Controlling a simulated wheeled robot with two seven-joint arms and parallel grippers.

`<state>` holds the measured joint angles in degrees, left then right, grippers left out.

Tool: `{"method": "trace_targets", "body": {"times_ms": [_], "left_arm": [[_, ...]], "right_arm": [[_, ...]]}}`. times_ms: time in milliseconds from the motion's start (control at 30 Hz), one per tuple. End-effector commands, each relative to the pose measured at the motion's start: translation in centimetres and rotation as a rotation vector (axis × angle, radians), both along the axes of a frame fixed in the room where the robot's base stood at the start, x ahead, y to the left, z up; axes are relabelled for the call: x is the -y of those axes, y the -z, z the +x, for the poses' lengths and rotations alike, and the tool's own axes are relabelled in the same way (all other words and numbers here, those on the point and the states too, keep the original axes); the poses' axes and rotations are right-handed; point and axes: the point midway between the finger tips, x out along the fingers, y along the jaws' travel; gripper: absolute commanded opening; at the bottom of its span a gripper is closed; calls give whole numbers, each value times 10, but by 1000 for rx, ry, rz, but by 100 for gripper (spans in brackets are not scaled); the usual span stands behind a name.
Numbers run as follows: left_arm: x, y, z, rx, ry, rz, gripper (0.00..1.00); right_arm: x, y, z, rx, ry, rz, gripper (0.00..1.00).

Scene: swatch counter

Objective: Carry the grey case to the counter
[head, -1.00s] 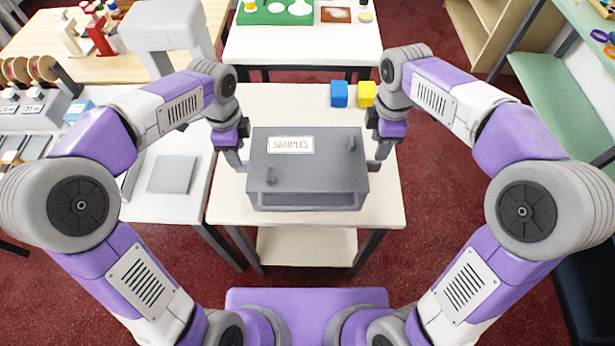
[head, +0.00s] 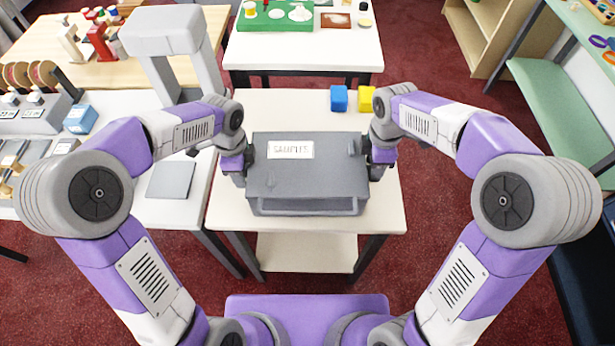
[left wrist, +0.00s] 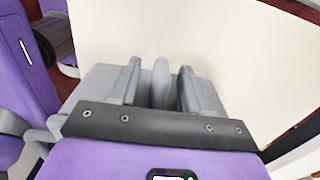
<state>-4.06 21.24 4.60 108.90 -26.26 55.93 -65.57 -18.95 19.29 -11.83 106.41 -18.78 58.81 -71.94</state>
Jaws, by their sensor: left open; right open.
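The grey case (head: 310,182), with a white SAMPLES label on its lid and a bar handle along its front, lies flat on a white table (head: 380,215). My left gripper (head: 245,175) is open at the case's left end. My right gripper (head: 374,170) is open at its right end. The fingertips are partly hidden in the head view. In the left wrist view, the left gripper's fingers (left wrist: 160,88) stand apart with a rounded grey piece between them. I cannot tell whether that piece belongs to the case. Which surface is the counter is unclear.
A blue cube (head: 339,98) and a yellow cube (head: 366,98) sit behind the case. A white surface at left holds a grey square pad (head: 170,179). Another white table (head: 300,48) stands behind, with a green tray (head: 276,16). Red carpet lies to the right.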

Motion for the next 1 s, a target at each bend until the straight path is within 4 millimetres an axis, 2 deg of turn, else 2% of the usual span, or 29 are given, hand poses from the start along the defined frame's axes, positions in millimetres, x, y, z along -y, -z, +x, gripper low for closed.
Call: {"method": "trace_targets", "body": {"times_ms": [100,400,700,1000], "left_arm": [[0,7,-1,-2,1,1,47],[0,8,0,0,0,0,45],[0,8,0,0,0,0,0],[0,8,0,0,0,0,0]], "right_arm": [[0,7,0,-2,0,-1,47],[0,8,0,0,0,0,45],[0,8,0,0,0,0,0],[0,8,0,0,0,0,0]]}}
